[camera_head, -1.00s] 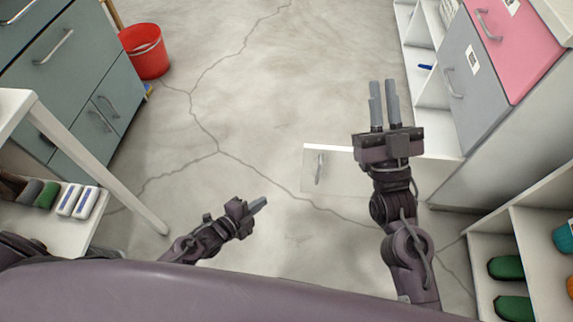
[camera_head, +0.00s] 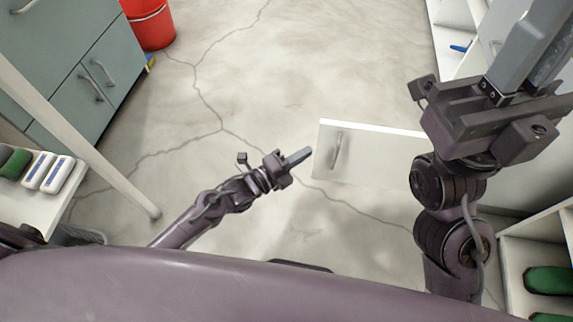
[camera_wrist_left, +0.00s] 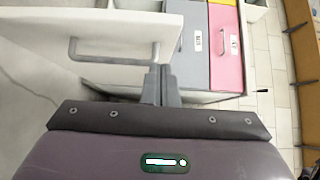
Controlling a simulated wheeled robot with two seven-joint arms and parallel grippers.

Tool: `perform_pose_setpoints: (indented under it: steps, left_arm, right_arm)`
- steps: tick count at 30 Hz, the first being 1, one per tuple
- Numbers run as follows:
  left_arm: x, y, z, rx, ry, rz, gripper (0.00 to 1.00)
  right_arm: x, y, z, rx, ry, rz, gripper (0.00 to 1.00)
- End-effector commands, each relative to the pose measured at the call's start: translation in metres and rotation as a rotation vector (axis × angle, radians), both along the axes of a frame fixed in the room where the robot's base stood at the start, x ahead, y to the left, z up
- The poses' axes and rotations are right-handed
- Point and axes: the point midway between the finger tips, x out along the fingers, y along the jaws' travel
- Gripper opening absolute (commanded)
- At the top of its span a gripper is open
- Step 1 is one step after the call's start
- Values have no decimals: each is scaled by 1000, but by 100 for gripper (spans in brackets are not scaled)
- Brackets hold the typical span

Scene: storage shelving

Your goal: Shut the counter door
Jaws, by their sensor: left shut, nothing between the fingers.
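The counter door (camera_head: 375,158) is a white panel with a metal handle (camera_head: 337,150). It stands open, jutting out over the floor in the middle of the head view. My right arm hides its right end. My left gripper (camera_head: 299,157) is shut and empty, just left of the door's free edge, with a small gap in the picture. In the left wrist view the shut fingers (camera_wrist_left: 160,85) show in front of the white door (camera_wrist_left: 140,22) and right of its handle (camera_wrist_left: 110,58). My right gripper (camera_head: 535,45) is large at upper right, its fingertips cut off.
A grey-green cabinet (camera_head: 65,50) and a red bucket (camera_head: 150,25) stand at upper left. A white table (camera_head: 75,135) with small items is at left. White shelving (camera_head: 520,255) with green items is at lower right. Cracked concrete floor (camera_head: 290,70) is clear between.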

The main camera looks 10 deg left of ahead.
Motion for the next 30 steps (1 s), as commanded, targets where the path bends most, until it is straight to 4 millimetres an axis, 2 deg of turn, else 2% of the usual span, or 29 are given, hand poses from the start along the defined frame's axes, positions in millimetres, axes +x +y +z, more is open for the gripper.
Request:
perform_pose_setpoints:
  steps: [3, 6, 12, 21, 30]
  left_arm:
    - [19, -17, -2, -3, -3, 1, 0]
    - [36, -15, -3, 1, -4, 2, 0]
    - [53, -14, -2, 0, 0, 1, 0]
    - [57, -14, 0, 0, 1, 1, 0]
    - [61, -7, -2, 3, -1, -5, 0]
  right_arm:
    - [0, 0, -8, -1, -11, -1, 15]
    - [-1, 0, -11, -2, -22, -2, 15]
    - [-2, 1, -11, -4, -37, -3, 15]
    - [-3, 2, -5, -1, -49, -2, 15]
    - [-2, 2, -9, 1, -47, -2, 15]
